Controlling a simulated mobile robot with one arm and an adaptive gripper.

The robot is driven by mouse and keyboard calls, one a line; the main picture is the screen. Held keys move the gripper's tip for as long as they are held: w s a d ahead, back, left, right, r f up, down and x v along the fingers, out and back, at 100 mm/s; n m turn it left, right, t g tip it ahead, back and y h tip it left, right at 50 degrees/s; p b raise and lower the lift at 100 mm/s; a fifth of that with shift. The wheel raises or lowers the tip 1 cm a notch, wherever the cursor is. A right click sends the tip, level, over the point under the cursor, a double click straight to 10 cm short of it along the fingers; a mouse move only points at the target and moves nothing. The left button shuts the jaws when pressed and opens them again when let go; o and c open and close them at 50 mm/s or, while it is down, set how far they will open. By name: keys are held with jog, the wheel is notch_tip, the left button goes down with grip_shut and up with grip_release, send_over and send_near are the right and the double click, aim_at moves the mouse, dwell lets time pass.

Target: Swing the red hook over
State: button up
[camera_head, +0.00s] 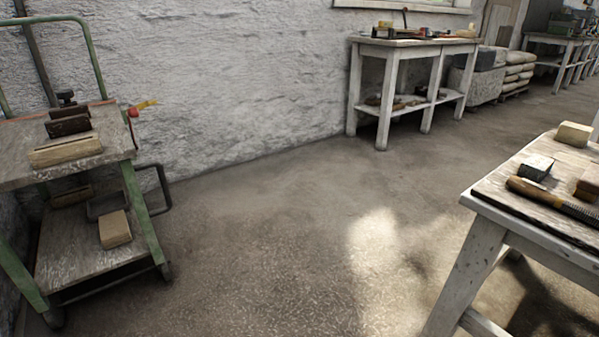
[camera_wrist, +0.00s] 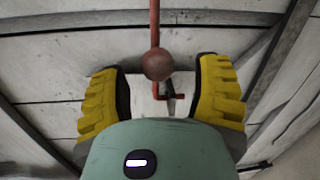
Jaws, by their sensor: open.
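In the wrist view a red rod (camera_wrist: 154,25) runs down from the top edge to a rounded red-brown ball (camera_wrist: 158,64). Below the ball is a small red hook-like end (camera_wrist: 168,97), with a dark narrow piece beside it. My gripper (camera_wrist: 160,78) has its two yellow fingers wide apart, one on each side of the ball. Gaps show between the ball and both fingers. Depth between them is hard to judge. My gripper is not in the head view.
White planks with dark beams lie behind the rod. In the head view a green-framed cart (camera_head: 140,215) stands at left with a small red-and-yellow item (camera_head: 135,112) at its corner. A white table (camera_head: 478,262) stands at right. Open floor (camera_head: 270,240) lies between.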

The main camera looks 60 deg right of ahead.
jog(key=v, duration=0.8)
jog(key=shift+s+d, duration=0.15)
